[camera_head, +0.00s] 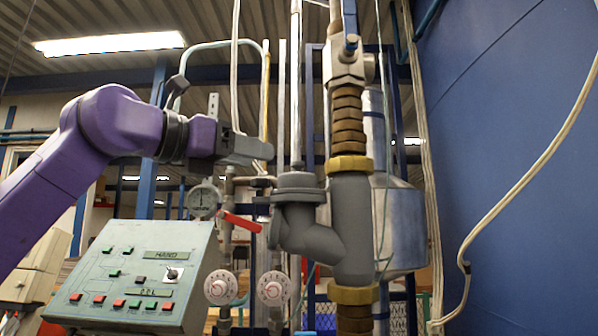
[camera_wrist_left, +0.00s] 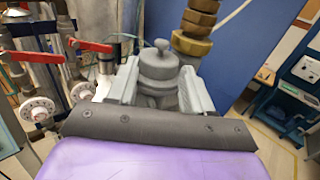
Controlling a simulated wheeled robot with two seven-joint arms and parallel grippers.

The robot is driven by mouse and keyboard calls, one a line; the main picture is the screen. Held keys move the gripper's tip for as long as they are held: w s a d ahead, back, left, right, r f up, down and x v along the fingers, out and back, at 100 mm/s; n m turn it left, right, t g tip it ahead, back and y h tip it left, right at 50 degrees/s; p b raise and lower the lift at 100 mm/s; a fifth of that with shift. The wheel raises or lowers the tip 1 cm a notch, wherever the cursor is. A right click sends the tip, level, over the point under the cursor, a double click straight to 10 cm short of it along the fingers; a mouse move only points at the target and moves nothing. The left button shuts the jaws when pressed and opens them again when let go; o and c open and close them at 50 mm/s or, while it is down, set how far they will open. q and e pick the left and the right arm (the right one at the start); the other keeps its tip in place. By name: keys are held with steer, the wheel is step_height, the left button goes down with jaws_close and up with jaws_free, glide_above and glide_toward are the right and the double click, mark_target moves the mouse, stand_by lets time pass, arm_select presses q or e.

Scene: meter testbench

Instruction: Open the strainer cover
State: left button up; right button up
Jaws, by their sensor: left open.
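The strainer is a dark grey Y-shaped body (camera_head: 350,220) on a vertical pipe, with brass-coloured nuts above and below. Its round cover (camera_head: 297,182) tops the angled branch on its left side. My left gripper (camera_head: 264,152) is open and empty, above and to the left of the cover in the head view. In the left wrist view, the cover (camera_wrist_left: 158,62) with a small knob on top appears between the two grey fingers of the gripper (camera_wrist_left: 160,78), with gaps on both sides. I cannot tell how far the fingertips are from it. My right gripper is not in view.
A control panel (camera_head: 135,275) stands at the lower left. A pressure gauge (camera_head: 204,200), a red lever (camera_head: 240,222) and two white dials (camera_head: 220,287) are close below the left gripper. Vertical pipes stand behind; a blue wall (camera_head: 510,150) is at right.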

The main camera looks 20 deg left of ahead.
mark_target(294, 163)
arm_select(q)
steer(key=p+x, duration=0.3)
steer(key=x, duration=0.6)
steer(key=shift+w+d, duration=0.15)
steer(key=shift+d, duration=0.05)
steer(key=shift+c, duration=0.4)
jaws_close()
